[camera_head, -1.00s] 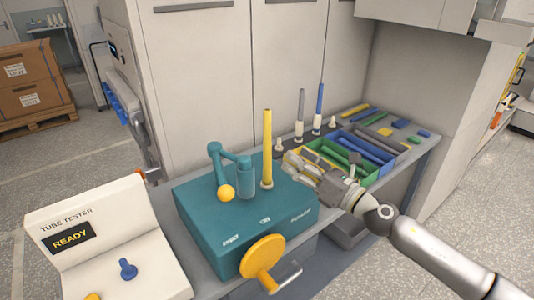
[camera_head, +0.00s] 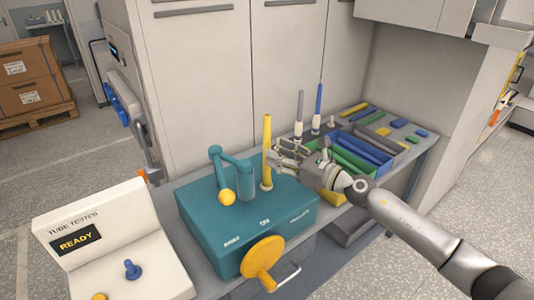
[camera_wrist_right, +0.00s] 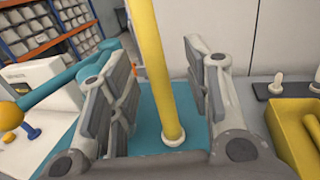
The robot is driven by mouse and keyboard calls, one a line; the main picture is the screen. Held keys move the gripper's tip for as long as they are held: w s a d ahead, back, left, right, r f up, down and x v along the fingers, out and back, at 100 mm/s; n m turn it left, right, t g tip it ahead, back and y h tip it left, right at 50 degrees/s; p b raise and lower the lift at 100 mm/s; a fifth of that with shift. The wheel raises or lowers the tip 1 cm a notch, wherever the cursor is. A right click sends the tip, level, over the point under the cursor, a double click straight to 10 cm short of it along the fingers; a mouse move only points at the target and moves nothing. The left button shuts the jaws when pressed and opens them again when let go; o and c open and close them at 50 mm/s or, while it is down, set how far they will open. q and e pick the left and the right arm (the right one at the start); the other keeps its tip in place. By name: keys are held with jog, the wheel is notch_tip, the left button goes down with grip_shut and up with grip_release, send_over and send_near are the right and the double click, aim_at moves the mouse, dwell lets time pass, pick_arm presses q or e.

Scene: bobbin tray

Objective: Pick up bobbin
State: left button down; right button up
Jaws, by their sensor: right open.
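The yellow bobbin (camera_head: 267,140) is a tall thin tube standing upright on a pale base on top of the teal machine (camera_head: 240,245). My right gripper (camera_head: 277,161) is open close to the bobbin, with its arm coming in from the right. In the right wrist view, the yellow bobbin (camera_wrist_right: 158,75) stands between the two spread fingers of the right gripper (camera_wrist_right: 160,95), with gaps showing on both sides. Its lower end meets a pale ring on the teal surface. My left gripper is not in view.
A teal lever with a yellow ball (camera_head: 227,196) stands left of the bobbin, and a yellow crank wheel (camera_head: 263,257) is at the machine's front. Grey (camera_head: 300,107) and blue (camera_head: 319,101) tubes stand behind. A divided tray (camera_head: 405,158) holds colored tubes. The tube tester (camera_head: 100,255) is at left.

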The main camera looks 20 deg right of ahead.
aim_at(267, 146)
jog(key=shift+w+a+r+p, duration=0.3)
jog(key=shift+w+a+p, duration=0.05)
jog(key=shift+w+a, duration=0.3)
jog(key=shift+w+a+r+p, duration=0.3)
jog(key=shift+w+a+p, duration=0.05)
jog(key=shift+w+a, duration=0.25)
jog(key=shift+w+a+f, duration=0.15)
jog(key=shift+w+a, duration=0.1)
jog(key=shift+w, duration=0.2)
jog(key=shift+c, duration=0.2)
grip_shut()
